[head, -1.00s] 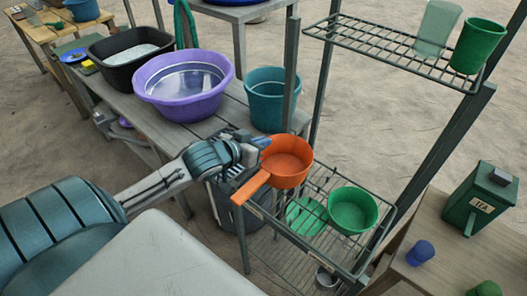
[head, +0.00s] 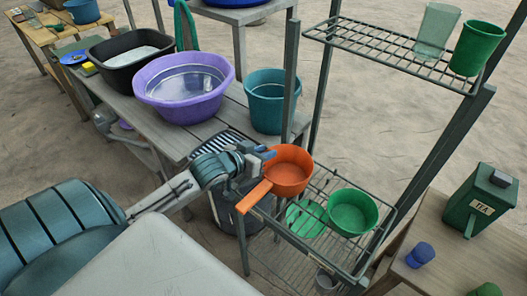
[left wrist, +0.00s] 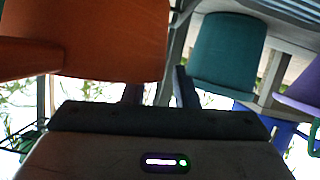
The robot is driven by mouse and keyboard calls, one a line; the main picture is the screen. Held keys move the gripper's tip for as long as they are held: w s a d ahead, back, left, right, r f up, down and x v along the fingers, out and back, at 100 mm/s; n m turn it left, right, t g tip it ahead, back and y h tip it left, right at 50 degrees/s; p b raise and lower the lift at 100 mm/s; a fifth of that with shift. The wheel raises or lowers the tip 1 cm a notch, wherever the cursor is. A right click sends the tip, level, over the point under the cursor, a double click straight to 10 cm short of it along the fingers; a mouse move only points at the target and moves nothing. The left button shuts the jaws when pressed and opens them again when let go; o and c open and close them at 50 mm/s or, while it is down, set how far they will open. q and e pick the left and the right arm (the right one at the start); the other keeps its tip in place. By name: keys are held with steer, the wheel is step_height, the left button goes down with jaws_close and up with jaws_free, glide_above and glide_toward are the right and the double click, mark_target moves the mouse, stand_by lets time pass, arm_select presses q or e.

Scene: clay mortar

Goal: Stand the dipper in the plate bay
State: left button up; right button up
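The orange dipper (head: 288,172) is in the head view at the back left corner of the lower wire rack (head: 338,262), its bowl facing up and its handle pointing front left. My left gripper (head: 264,154) is at the dipper's rim on its left side and appears shut on the wall. In the left wrist view the dipper (left wrist: 95,40) fills the upper left, beside the fingers (left wrist: 158,92); the exact contact is hidden. A green plate (head: 306,218) and a green bowl (head: 353,211) are on the rack. Whether the dipper touches the rack is unclear. My right gripper is out of view.
Rack posts (head: 291,75) stand close behind the dipper. A clear cup (head: 436,32) and a green cup (head: 477,48) stand on the upper shelf. A purple basin (head: 183,103) and a teal bucket (head: 266,112) stand on the left bench; a tea tin (head: 480,205) is at right.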

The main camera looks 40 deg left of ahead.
arm_select(q)
steer(key=shift+r, duration=0.1)
